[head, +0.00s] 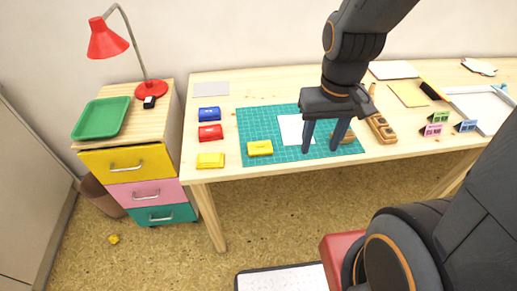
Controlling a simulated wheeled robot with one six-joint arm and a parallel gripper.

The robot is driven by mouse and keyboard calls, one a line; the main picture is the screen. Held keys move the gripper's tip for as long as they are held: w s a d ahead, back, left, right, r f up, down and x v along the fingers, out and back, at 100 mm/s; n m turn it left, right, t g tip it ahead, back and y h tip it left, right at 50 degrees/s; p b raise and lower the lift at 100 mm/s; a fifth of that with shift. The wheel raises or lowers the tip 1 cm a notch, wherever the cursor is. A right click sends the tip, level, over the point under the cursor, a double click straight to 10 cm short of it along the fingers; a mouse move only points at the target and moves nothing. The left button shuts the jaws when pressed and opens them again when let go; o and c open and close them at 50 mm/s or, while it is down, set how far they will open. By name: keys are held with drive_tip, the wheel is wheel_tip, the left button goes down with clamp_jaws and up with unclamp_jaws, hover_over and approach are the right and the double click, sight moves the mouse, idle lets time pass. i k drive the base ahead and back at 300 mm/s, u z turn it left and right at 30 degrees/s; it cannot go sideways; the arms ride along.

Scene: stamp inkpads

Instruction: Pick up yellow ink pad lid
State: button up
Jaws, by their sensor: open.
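Another yellow block (210,161) lies on the bare wood left of the mat, at the front of a row with a red ink pad (210,132) and a blue ink pad (209,114). I cannot tell for certain which yellow piece is the lid. My gripper (320,149) is open and points down over the right part of the mat, to the right of both yellow pieces and apart from them. Nothing shows between its fingers.
A white sheet (291,129) lies on the mat, partly behind my gripper. A wooden stamp rack (381,128) stands right of the mat, with small coloured cards (433,130) further right. A drawer cabinet (128,163) with a red lamp (108,38) stands left of the table.

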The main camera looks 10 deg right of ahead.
sight(264, 148)
drive_tip(key=k, duration=1)
drive_tip(key=u, duration=1.15)
drive_tip(key=i, duration=1.45)
drive_tip(key=z, duration=1.7)
